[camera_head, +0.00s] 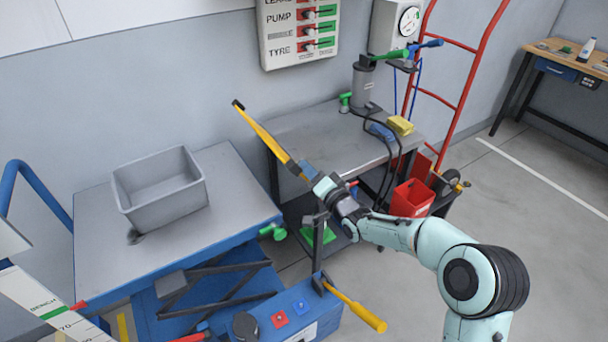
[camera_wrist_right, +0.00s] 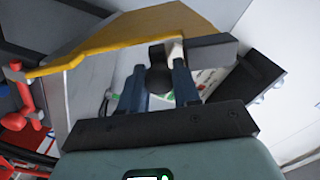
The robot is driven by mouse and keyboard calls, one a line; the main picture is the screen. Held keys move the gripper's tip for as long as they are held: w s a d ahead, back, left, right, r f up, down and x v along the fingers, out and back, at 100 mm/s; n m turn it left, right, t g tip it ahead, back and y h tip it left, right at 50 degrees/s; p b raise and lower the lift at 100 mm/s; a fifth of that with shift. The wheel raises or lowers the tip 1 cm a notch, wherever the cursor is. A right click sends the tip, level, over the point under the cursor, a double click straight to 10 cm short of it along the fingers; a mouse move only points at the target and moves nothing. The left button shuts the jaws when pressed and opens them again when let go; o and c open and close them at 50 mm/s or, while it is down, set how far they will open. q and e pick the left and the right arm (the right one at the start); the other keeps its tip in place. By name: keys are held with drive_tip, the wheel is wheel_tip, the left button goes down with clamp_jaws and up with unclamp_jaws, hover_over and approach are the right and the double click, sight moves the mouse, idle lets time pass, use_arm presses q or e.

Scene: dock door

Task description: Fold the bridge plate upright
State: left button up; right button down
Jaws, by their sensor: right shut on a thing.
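The bridge plate (camera_head: 264,137) shows in the head view as a thin, yellow-edged strip, seen nearly edge-on. It stands raised near the right side of the grey-topped lift table. My right gripper (camera_head: 314,182) is at its near lower end in this view. In the right wrist view, the plate's yellow edge (camera_wrist_right: 90,53) crosses behind the fingers of my right gripper (camera_wrist_right: 160,82). The fingers are shut on a dark round grip (camera_wrist_right: 158,79) by the plate's edge. Its exact joint to the plate is partly hidden. My left gripper is not in view.
A grey bin (camera_head: 165,204) stands on the lift table (camera_head: 235,196). A workbench (camera_head: 330,142) with a pump stands behind the plate. A blue control box (camera_head: 318,325) with a yellow-handled lever (camera_head: 355,306) is in front. A red hand truck leans at the wall.

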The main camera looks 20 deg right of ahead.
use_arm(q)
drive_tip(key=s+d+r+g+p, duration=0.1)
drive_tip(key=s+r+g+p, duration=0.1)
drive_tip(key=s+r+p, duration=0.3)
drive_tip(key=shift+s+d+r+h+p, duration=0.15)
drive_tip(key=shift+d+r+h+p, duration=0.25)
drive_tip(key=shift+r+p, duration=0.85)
use_arm(e)
drive_tip(key=w+d+m, duration=0.1)
drive_tip(key=d+m, duration=0.6)
drive_tip(key=shift+d+r, duration=0.2)
drive_tip(key=shift+r, duration=0.25)
drive_tip(key=c, duration=0.9)
unclamp_jaws()
drive_tip(key=shift+f, duration=0.1)
drive_tip(key=shift+o, duration=0.2)
drive_tip(key=shift+s, duration=0.1)
drive_tip(key=s+d, duration=0.2)
drive_tip(key=s, duration=1.1)
